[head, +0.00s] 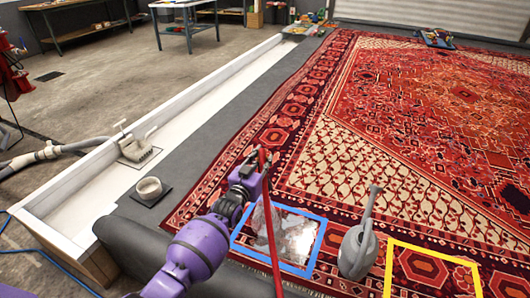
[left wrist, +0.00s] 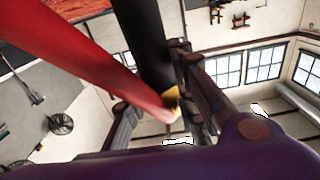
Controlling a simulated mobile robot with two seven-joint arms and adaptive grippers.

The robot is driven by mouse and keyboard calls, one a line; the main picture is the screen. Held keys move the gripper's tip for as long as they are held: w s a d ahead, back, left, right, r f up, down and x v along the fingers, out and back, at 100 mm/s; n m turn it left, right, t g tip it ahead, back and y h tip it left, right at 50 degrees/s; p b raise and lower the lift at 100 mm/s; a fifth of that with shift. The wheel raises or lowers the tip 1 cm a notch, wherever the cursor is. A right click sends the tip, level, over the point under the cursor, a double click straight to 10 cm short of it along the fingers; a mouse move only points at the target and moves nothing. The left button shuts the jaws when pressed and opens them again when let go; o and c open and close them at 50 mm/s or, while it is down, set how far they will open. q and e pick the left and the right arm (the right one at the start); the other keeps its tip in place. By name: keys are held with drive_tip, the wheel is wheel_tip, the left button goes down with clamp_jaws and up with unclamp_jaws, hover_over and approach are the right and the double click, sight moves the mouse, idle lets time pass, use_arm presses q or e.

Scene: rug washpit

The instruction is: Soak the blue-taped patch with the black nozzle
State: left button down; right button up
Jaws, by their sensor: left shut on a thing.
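The blue-taped patch (head: 299,265) is a blue tape square on the red rug, with a pale, whitish film inside it. My left gripper (head: 261,172) is above the patch's far left side in the head view. It is shut on a black tube, seemingly the black nozzle, which shows between the fingers in the left wrist view (left wrist: 146,45) with a yellow band near its end. A red hose (head: 270,225) runs down past the gripper in front of the patch. A pale translucent blur hangs beside the hose; I cannot tell whether it is spray. My right gripper is out of view.
A grey watering can (head: 357,252) stands on the rug right of the patch. A yellow-taped square (head: 435,256) lies farther right. The far rug is mostly clear.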

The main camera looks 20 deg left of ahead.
use_arm(q)
drive_tip(key=s+p, duration=0.2)
drive_tip(key=s, duration=0.1)
drive_tip(key=shift+s+r, duration=0.1)
drive_tip(key=shift+r, duration=0.1)
drive_tip(key=shift+s+p, duration=0.55)
drive_tip(key=shift+s, duration=0.2)
drive_tip(key=p, duration=0.5)
approach(260, 162)
drive_tip(key=shift+s, duration=0.6)
drive_tip(key=shift+s+f, duration=0.2)
drive_tip(key=shift+s, duration=0.1)
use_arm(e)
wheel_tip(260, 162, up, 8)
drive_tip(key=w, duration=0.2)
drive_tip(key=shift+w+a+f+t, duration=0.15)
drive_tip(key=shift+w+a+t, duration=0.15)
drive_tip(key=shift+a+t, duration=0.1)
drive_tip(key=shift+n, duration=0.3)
